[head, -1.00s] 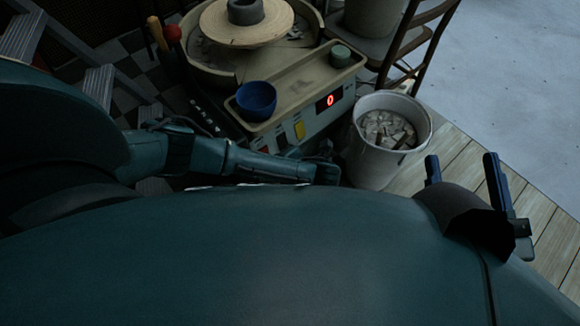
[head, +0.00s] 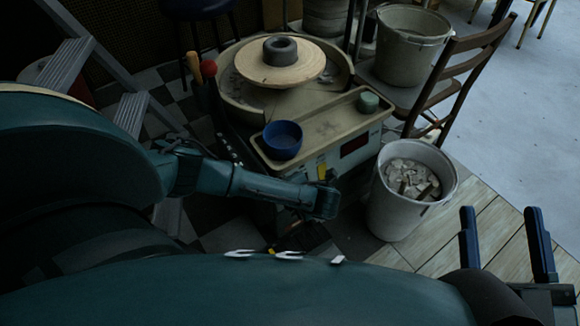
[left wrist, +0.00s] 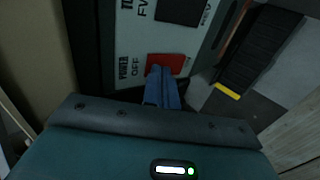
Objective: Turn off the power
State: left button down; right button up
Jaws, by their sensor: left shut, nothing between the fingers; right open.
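The pottery wheel (head: 228,100) stands at the upper middle of the head view, with a control panel on its front. Its display (head: 354,145) is dark. In the left wrist view the red power switch (left wrist: 178,62) sits beside the lettering "POWER" and "OFF". My left gripper (left wrist: 160,72) is shut and empty, with its fingertips at the red switch, covering part of it. They look to be touching it. In the head view my left wrist is in front of the panel and hides the switch. My right gripper (head: 502,212) is open and empty at the right.
A bucket of clay scraps (head: 397,215) stands right of the wheel. A chair (head: 455,85) bears another bucket (head: 408,55). A step ladder (head: 68,75) is at left.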

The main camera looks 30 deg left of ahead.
jog(key=shift+r, duration=0.25)
notch_tip(320, 180, up, 2)
jog(key=shift+r+p, duration=0.15)
jog(key=shift+p, duration=0.85)
